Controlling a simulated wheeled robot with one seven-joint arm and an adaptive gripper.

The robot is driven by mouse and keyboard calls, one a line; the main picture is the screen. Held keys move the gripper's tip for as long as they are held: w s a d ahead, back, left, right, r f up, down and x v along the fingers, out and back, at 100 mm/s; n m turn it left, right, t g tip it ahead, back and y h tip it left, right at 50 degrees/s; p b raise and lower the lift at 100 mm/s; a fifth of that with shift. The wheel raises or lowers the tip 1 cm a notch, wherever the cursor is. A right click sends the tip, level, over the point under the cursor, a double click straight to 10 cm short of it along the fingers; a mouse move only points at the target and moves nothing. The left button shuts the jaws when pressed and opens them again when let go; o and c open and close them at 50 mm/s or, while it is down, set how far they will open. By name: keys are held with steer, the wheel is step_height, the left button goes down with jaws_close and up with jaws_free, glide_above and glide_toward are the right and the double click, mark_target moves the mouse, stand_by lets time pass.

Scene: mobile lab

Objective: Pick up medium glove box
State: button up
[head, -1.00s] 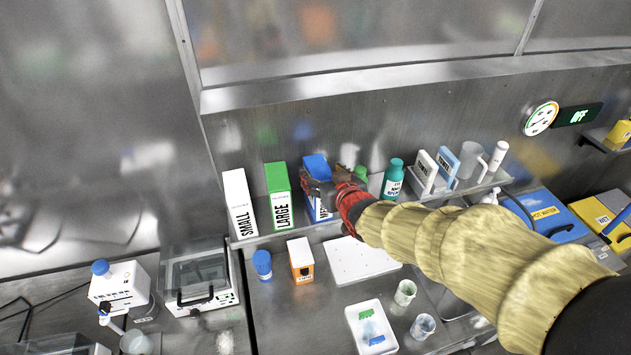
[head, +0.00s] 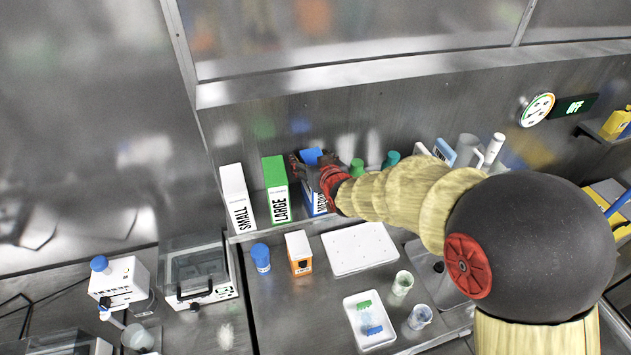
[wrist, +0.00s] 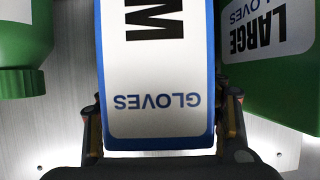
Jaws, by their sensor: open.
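The medium glove box is blue and white and stands upright on the shelf in the head view (head: 312,157), partly hidden by my gripper. In the wrist view the box (wrist: 155,70) fills the middle, its "GLOVES" label upside down. My gripper (head: 307,168) is open at the box in the head view. In the wrist view my gripper (wrist: 160,125) has one finger on each side of the box's near end. I cannot tell whether the fingers touch it.
The green large box (head: 276,190) stands close to the left, with the small box (head: 238,200) beyond it. Green bottles (head: 357,167) stand to the right on the shelf (head: 330,218). A white tray (head: 360,248) lies on the counter below.

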steer(key=c, duration=0.3)
jaws_close()
stand_by(0.7)
